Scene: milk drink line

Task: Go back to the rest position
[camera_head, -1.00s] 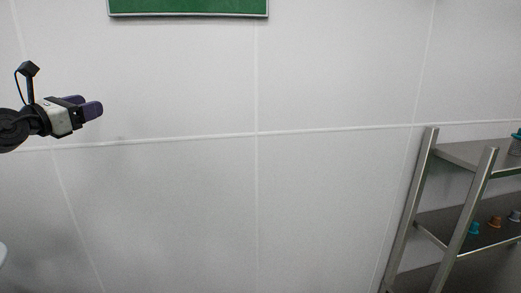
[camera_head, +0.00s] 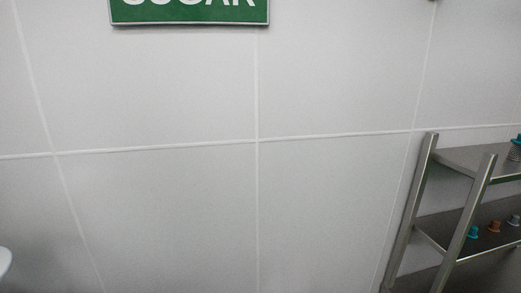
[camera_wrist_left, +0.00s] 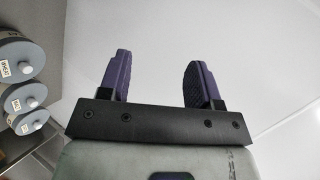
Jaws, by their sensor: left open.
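My left gripper (camera_wrist_left: 160,82) shows in the left wrist view. Its two purple fingers stand apart with nothing between them, in front of a plain pale surface. The head view shows neither of my grippers.
In the head view, a metal shelf rack (camera_head: 420,190) stands at the right, with small teal (camera_head: 473,232) and brown (camera_head: 494,227) items on it. A green sign (camera_head: 190,12) hangs on the white wall. The left wrist view shows several grey lidded containers (camera_wrist_left: 18,62) at the left.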

